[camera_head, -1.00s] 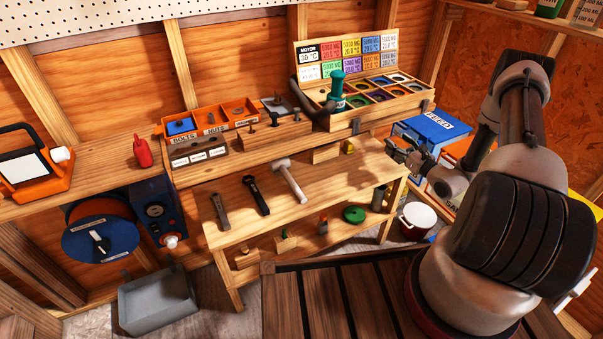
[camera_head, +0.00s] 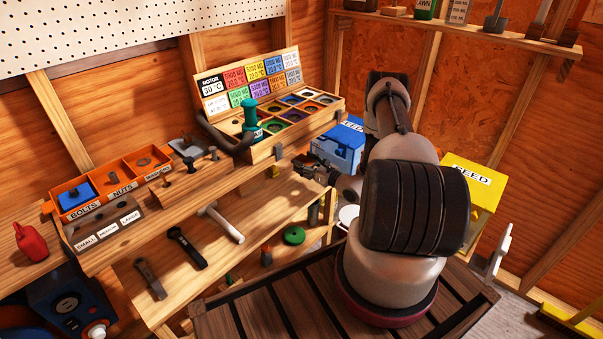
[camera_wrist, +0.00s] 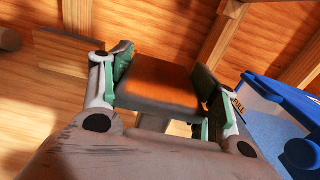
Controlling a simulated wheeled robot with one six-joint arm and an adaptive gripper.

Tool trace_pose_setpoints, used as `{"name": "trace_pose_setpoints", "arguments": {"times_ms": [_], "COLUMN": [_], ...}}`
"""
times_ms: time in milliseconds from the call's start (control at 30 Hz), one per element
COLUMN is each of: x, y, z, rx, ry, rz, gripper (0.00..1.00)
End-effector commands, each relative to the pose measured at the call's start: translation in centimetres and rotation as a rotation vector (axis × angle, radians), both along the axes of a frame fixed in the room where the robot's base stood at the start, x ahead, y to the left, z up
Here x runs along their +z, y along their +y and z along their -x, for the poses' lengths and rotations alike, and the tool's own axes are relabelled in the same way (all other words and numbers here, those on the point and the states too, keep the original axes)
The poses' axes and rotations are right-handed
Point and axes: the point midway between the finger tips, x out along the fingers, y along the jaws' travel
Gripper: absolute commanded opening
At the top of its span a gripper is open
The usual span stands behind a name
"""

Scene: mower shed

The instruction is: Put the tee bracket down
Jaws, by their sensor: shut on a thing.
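My gripper (camera_wrist: 165,72) is shut on a flat brown-orange piece with a dark near edge, taken to be the tee bracket (camera_wrist: 158,92); the green finger pads press on its two sides. Its full shape is hidden by the fingers and palm in the wrist view. In the head view my gripper (camera_head: 318,174) is small and dark, at the right end of the wooden workbench (camera_head: 262,212); the held piece cannot be made out there.
A hammer (camera_head: 222,224) and two dark tools lie on the bench. Behind stand a bin of bolts and nuts (camera_head: 115,185) and a colour-labelled case (camera_head: 290,140). A blue feed box (camera_head: 340,148) is just right of my gripper, a yellow seed box (camera_head: 470,185) further right.

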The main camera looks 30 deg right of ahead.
Motion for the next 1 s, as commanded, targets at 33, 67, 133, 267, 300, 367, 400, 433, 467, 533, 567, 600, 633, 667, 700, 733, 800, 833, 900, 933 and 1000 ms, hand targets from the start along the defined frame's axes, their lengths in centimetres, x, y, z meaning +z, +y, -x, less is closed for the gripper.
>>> {"name": "trace_pose_setpoints", "arguments": {"times_ms": [33, 67, 133, 267, 300, 367, 400, 433, 467, 533, 567, 600, 633, 667, 700, 733, 800, 833, 900, 933, 1000], "x": [-0.8, -1.3, -2.5, -3.7, -3.9, -3.9, -3.8, -3.8, -3.8, -3.9, -3.9, -4.1, -4.2, -4.2, -4.2, -4.2, -4.2, -4.2, -4.2, -4.2, -4.2], "y": [0.0, 0.1, 0.1, 0.0, 0.0, 0.0, 0.0, 0.0, 0.0, 0.0, 0.0, 0.0, 0.0, 0.0, 0.0, 0.0, 0.0, 0.0, 0.0, 0.0, 0.0], "z": [0.1, 0.1, 0.1, 0.0, 0.0, 0.0, 0.0, 0.0, 0.0, 0.0, 0.0, 0.0, 0.0, 0.1, 0.1, 0.0, 0.0, 0.0, 0.0, 0.0, 0.0], "rx": [0.000, 0.000, 0.000, 0.000, 0.000, 0.000, 0.000, 0.000, 0.000, 0.000, 0.000, 0.000, 0.000, 0.000, 0.000, 0.000, 0.000, 0.000, 0.000, 0.000, 0.000], "ry": [0.000, 0.002, 0.002, -0.001, -0.001, -0.001, -0.001, -0.001, -0.001, -0.001, 0.000, 0.000, 0.000, 0.001, 0.001, 0.001, 0.001, 0.001, 0.001, 0.001, 0.001], "rz": [-0.001, -0.002, -0.002, 0.000, 0.000, 0.000, 0.000, 0.000, 0.000, 0.000, 0.000, -0.001, -0.001, -0.001, -0.001, -0.001, -0.001, -0.001, -0.001, -0.001, -0.001], "gripper": [0.22, 0.22, 0.22, 0.22, 0.22, 0.22, 0.22, 0.22, 0.22, 0.22, 0.22, 0.22, 0.22, 0.64, 0.71, 0.77, 0.82, 0.82, 0.82, 0.82, 0.82]}}
